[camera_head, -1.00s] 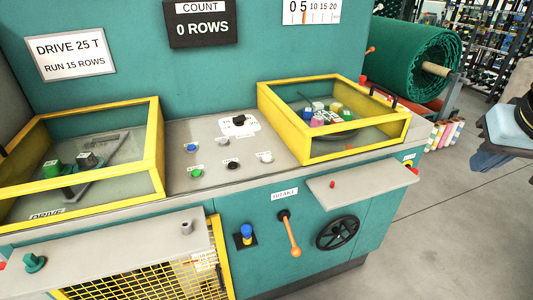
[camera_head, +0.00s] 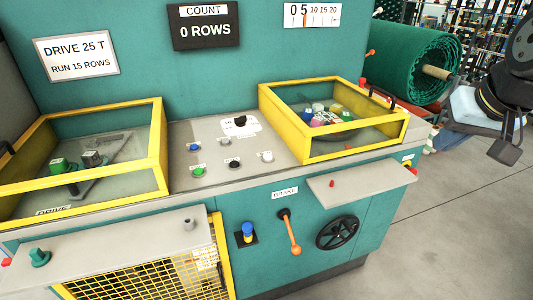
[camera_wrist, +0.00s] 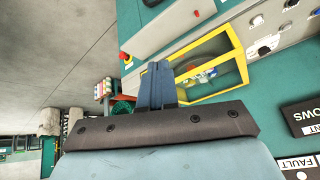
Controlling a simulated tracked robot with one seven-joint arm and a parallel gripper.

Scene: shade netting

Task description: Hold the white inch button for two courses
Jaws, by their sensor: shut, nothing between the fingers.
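The white button (camera_head: 267,156) sits at the lower right of the grey control panel, beside a black button (camera_head: 234,164) and a green button (camera_head: 198,171). What looks like the same white button shows near the top right of the wrist view (camera_wrist: 258,20). My gripper (camera_wrist: 157,70) is shut and empty, its blue-grey fingers together in front of the yellow-framed box. In the head view my arm is at the right edge, clear of the machine and well apart from the button. The count display (camera_head: 205,24) reads 0 ROWS.
A yellow-framed clear box (camera_head: 406,128) with coloured pieces inside stands right of the buttons. Another yellow-framed box (camera_head: 158,150) stands left. An orange brake lever (camera_head: 290,235) and black handwheel (camera_head: 337,233) are on the front. A green netting roll (camera_head: 415,62) is behind.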

